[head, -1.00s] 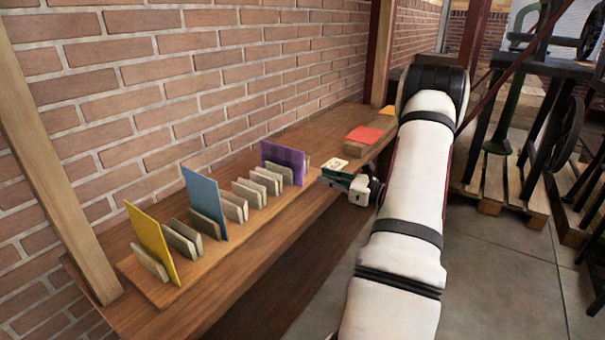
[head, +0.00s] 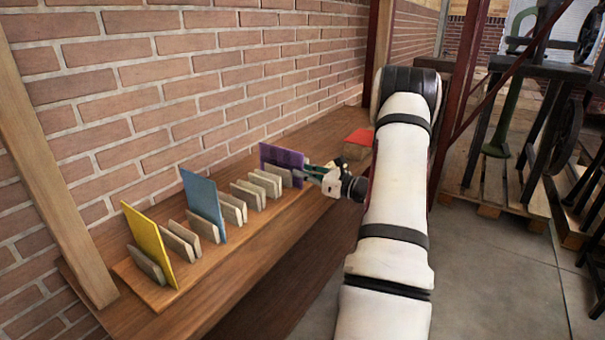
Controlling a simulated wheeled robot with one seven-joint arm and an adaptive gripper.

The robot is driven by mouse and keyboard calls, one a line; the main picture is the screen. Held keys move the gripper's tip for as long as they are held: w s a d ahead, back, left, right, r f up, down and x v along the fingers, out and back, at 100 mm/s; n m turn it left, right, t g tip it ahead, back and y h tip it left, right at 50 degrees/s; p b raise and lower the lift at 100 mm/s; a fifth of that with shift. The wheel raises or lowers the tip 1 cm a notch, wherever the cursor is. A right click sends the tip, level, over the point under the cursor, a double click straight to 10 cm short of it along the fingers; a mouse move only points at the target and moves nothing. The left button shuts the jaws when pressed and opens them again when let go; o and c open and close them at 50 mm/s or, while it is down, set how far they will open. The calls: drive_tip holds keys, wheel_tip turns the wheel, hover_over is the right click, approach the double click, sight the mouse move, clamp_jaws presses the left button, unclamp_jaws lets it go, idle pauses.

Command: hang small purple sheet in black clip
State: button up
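The purple sheet (head: 281,155) stands upright at the far end of a wooden slotted rack (head: 165,293), behind several small wooden dividers. My gripper (head: 303,174) points left, with its dark fingertips by the right edge of the purple sheet and the last divider. Whether the fingers touch the sheet, and how far apart they are, is too small to tell. I cannot make out a black clip in this view.
A blue sheet (head: 204,204) and a yellow sheet (head: 149,245) stand in the same rack. A red-topped block (head: 360,139) is behind my gripper on the wooden shelf (head: 320,160). A brick wall runs behind. Black machines on pallets (head: 480,200) stand at right.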

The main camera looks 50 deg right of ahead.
drive_tip(key=shift+c, duration=0.6)
clamp_jaws()
wheel_tip(320, 180, up, 8)
drive_tip(key=p, duration=0.4)
drive_tip(key=shift+f+p, duration=0.25)
drive_tip(key=shift+p, duration=0.05)
drive_tip(key=shift+s, duration=0.15)
drive_tip(key=s+p, duration=0.1)
drive_tip(key=s, duration=0.5)
drive_tip(key=shift+s+d, duration=0.3)
drive_tip(key=shift+s, duration=0.1)
